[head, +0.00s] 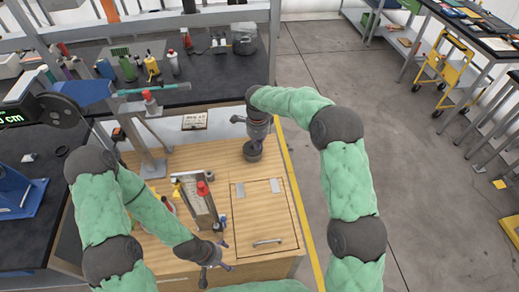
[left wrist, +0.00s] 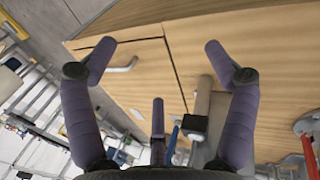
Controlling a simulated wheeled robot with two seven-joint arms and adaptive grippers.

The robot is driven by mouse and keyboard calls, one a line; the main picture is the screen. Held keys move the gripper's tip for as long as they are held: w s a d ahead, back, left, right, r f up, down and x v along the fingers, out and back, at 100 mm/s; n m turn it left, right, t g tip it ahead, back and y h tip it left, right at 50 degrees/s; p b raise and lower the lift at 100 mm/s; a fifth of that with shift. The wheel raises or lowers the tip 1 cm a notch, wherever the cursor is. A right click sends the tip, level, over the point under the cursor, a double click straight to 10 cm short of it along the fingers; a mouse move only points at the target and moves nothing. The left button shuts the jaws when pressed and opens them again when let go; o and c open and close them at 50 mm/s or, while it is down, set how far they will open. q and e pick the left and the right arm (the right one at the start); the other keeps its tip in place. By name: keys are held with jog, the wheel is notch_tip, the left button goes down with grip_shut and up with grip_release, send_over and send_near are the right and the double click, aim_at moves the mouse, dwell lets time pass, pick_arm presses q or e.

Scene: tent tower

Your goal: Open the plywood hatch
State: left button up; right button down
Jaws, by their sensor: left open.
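The plywood hatch (head: 262,213) is a square panel in the wooden bench top and looks shut, flush with the top. Two grey hinges lie along its far edge, and a metal bar handle (head: 267,242) is near its front edge. My left gripper (head: 221,262) is open and empty, to the left of the handle near the bench's front. In the left wrist view its spread purple fingers (left wrist: 158,55) face the wood, and the handle (left wrist: 123,66) shows beside the left finger, apparently apart from it. My right gripper (head: 252,137) is at the bench's far side, over a dark round piece; its fingers are unclear.
A metal fixture with a red knob (head: 203,188) stands just left of the hatch. The dark round piece (head: 252,151) sits behind the hatch. A black-topped workbench (head: 215,78) with bottles and tools is farther back. Open floor (head: 420,160) lies to the right.

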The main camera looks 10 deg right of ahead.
pick_arm(q)
jog(key=shift+d, duration=0.1)
jog(key=c, duration=0.9)
jog(key=shift+d+m, duration=0.4)
grip_shut()
jog(key=s+d+m+g, duration=0.2)
jog(key=d+m, duration=0.3)
jog(key=m+t+y, duration=0.4)
jog(key=m+t, duration=0.1)
jog(key=m, duration=2.7)
send_near(273, 247)
jog(key=shift+x, duration=3.15)
